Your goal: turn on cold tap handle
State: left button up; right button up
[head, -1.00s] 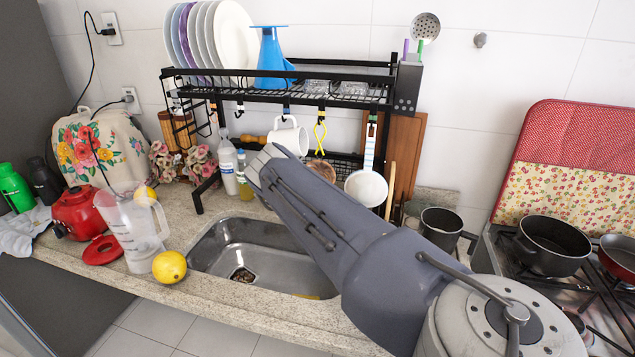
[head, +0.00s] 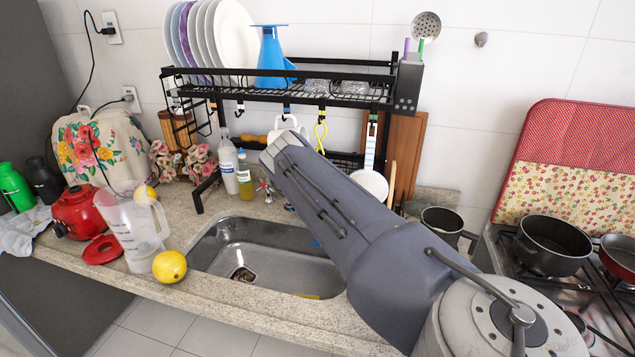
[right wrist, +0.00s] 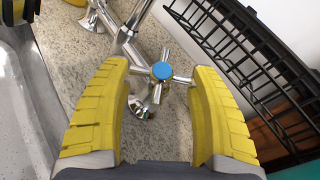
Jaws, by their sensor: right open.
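The cold tap handle (right wrist: 162,71) is a chrome cross with a blue cap, seen in the right wrist view. It stands on a chrome tap body (right wrist: 125,38) above the stone counter. My right gripper (right wrist: 160,68) is open, its two yellow ridged fingers lying either side of the handle in the picture. The cross arms end close to the fingertips; I cannot tell whether they touch. In the head view my right arm reaches over the sink (head: 215,262), and its wrist hides the gripper and most of the tap.
A black dish rack (head: 350,100) stands over the back of the sink and shows close on the right in the wrist view (right wrist: 245,50). Bottles (head: 228,168) stand left of the wrist. A mug and a white ladle (head: 370,184) hang beneath the rack.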

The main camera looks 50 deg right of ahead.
jog(key=shift+o, duration=0.9)
jog(key=shift+d, duration=0.15)
jog(key=shift+w+r, duration=0.1)
jog(key=shift+r, duration=0.05)
jog(key=shift+a+m+h, duration=0.25)
jog(key=shift+m+h, duration=0.45)
jog(key=shift+m, duration=0.1)
